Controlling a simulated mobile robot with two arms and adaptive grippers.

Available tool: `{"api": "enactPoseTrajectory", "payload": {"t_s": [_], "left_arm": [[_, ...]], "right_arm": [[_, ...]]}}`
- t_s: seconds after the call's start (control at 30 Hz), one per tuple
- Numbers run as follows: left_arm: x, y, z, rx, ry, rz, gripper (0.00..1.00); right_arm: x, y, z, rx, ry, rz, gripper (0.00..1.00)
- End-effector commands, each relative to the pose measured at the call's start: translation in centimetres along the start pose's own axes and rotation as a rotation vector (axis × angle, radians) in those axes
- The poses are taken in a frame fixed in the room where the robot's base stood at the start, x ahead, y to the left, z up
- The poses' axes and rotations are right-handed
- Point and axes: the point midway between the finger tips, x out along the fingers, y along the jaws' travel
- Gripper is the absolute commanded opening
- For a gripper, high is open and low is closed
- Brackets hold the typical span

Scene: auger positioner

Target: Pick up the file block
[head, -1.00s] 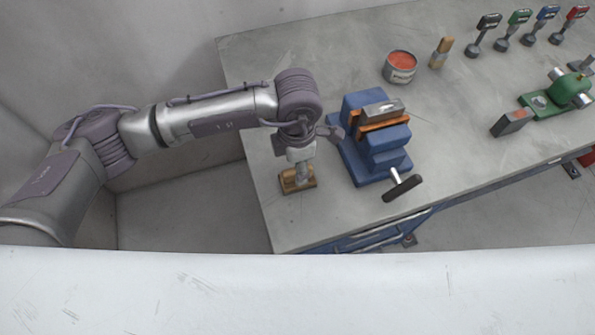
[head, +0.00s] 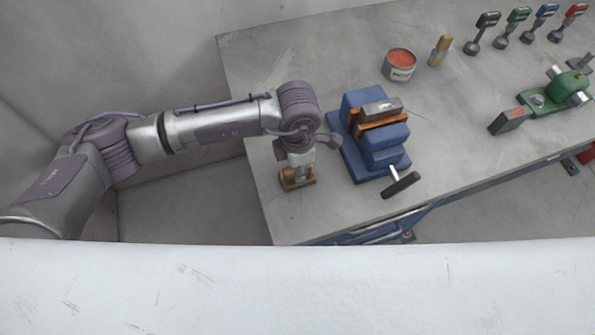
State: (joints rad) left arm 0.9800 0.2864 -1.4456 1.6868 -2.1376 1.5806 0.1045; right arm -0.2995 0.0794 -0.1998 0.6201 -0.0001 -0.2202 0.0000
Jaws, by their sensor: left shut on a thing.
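The file block, which I take to be the small brown block (head: 287,182), is at the left end of the grey workbench. My left gripper (head: 298,172) points down over it and is shut on it. The gripper and wrist cover the block's upper middle, so only its brown ends and lower edge show. I cannot tell whether it still touches the bench top. My right gripper is not in view.
A blue vise (head: 385,139) with a grey piece in its orange jaws stands close to the right of my left gripper. A red-topped tin (head: 400,66), a brush (head: 440,50) and a green device (head: 567,88) are farther off.

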Motion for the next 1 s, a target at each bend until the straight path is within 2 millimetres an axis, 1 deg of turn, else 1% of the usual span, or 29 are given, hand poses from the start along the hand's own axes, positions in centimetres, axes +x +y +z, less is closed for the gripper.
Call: {"api": "enactPoseTrajectory", "payload": {"t_s": [0.17,0.27,0.37,0.6,0.73,0.83,1.0], "left_arm": [[-0.2,0.0,0.1,0.0,-0.002,0.001,0.0],[-1.0,0.1,0.1,0.001,-0.004,0.001,0.0],[-2.6,0.1,0.1,0.002,-0.005,0.004,0.0],[-7.5,0.1,0.1,0.003,-0.004,0.005,0.0],[-9.2,0.1,0.1,0.0,-0.002,0.003,0.0],[-9.9,0.0,0.0,0.001,-0.002,0.001,0.0],[-10.1,0.0,0.0,0.001,0.0,0.0,0.0]], "right_arm": [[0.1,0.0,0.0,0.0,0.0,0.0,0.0],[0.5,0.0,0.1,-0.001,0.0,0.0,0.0],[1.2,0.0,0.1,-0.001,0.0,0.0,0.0],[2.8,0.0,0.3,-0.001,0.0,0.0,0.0],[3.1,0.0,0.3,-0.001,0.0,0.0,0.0],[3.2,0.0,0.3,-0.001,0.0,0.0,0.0],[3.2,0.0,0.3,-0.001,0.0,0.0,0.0]]}}
